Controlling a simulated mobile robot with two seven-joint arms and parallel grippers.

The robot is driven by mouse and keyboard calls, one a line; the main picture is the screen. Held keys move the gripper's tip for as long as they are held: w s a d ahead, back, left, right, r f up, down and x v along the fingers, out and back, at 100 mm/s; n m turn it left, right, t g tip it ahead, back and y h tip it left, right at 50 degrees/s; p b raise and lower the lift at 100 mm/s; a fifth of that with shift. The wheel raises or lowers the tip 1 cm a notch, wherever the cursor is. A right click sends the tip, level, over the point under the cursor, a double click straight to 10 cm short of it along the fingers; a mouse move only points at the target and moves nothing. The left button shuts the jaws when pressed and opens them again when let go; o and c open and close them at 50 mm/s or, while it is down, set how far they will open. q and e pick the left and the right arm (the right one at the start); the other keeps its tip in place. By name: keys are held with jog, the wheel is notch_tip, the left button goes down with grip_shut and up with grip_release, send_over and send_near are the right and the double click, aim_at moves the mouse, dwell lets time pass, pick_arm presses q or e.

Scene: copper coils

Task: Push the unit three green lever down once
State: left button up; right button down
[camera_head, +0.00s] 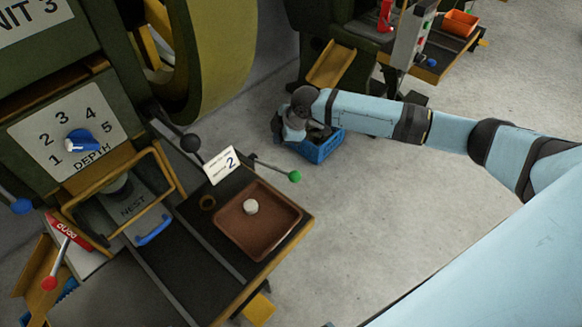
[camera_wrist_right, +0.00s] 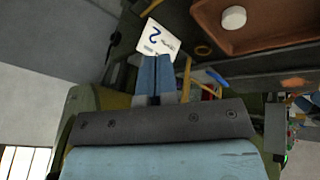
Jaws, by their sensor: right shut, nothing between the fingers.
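The unit three machine (camera_head: 60,55) fills the left of the head view. Its green-knobbed lever (camera_head: 295,176) sticks out to the right beside a white card marked 2 (camera_head: 222,166). My right gripper (camera_head: 280,127) shows above the green knob in the head view and looks apart from it. In the right wrist view its fingers (camera_wrist_right: 156,78) are shut and empty, with their tips appearing just in front of the card (camera_wrist_right: 157,40). I cannot make out the green lever in that view. My left gripper is not in view.
A brown tray (camera_head: 285,217) with a white round piece (camera_head: 250,206) lies below the lever. A black-knobbed lever (camera_head: 190,143), a blue DEPTH knob (camera_head: 83,141) and a red-knobbed lever (camera_head: 48,283) are nearby. A blue crate (camera_head: 322,148) stands behind my gripper. Floor is clear at right.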

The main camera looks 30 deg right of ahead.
aim_at(289, 173)
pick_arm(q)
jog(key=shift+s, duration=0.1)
pick_arm(e)
jog(key=shift+s, duration=0.1)
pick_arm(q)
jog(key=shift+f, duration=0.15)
pick_arm(e)
jog(key=shift+f, duration=0.1)
